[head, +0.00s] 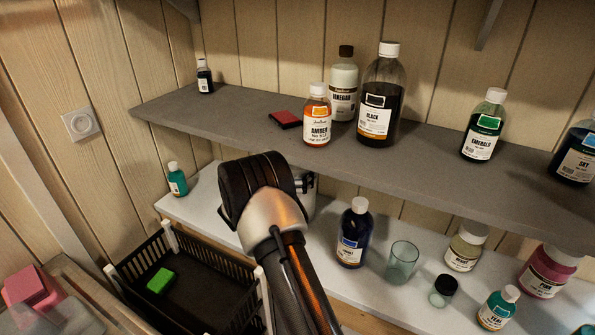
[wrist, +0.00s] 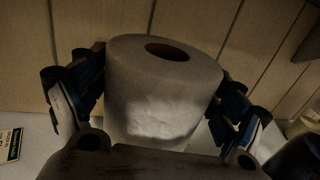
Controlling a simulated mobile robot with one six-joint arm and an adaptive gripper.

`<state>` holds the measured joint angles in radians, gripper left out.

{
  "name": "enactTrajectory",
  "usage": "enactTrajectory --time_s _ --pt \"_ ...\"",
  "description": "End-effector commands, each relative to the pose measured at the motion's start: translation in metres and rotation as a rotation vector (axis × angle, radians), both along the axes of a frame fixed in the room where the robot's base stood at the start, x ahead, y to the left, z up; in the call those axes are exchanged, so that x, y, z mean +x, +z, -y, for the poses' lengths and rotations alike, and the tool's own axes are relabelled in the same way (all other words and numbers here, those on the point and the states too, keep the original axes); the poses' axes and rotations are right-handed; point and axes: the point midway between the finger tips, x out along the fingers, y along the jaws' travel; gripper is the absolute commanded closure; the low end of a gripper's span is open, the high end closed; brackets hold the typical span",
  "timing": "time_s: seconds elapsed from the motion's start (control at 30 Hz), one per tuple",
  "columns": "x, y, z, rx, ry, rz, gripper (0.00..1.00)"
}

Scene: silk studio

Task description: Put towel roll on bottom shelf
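The towel roll (wrist: 160,95) is white and stands upright in the wrist view, its core hole on top. My gripper (wrist: 163,80) has a dark finger against each side of it and is shut on it. In the head view my wrist hides most of the gripper and the roll, over the back of the bottom shelf. The bottom shelf (head: 205,205) is the pale white board below the grey shelf. Whether the roll's base touches the board is hidden.
The grey upper shelf (head: 235,115) overhangs and holds several bottles. On the bottom shelf, a teal-green bottle (head: 177,180) stands left, and a dark blue bottle (head: 354,235) and a glass (head: 402,262) stand right of my arm. A black crate (head: 205,300) with a green sponge (head: 161,281) sits in front.

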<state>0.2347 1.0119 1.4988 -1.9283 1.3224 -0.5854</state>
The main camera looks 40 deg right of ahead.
Motion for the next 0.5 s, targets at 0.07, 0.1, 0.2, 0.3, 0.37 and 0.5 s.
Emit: enactTrajectory --time_s 0.07,0.1,0.2,0.3,0.37,0.5 --pt "0.0000 0.0001 -0.0001 0.001 0.000 0.000 0.04" --pt "0.0000 0.0002 -0.0001 0.001 0.000 0.000 0.02" --pt "0.0000 0.0003 -0.0001 0.000 0.000 0.000 0.00" --pt "0.0000 0.0003 -0.0001 0.000 0.000 0.000 0.00" --pt "0.0000 0.0003 -0.0001 0.000 0.000 0.000 0.00" --pt "0.0000 0.0009 -0.0001 0.000 0.000 0.000 0.00"
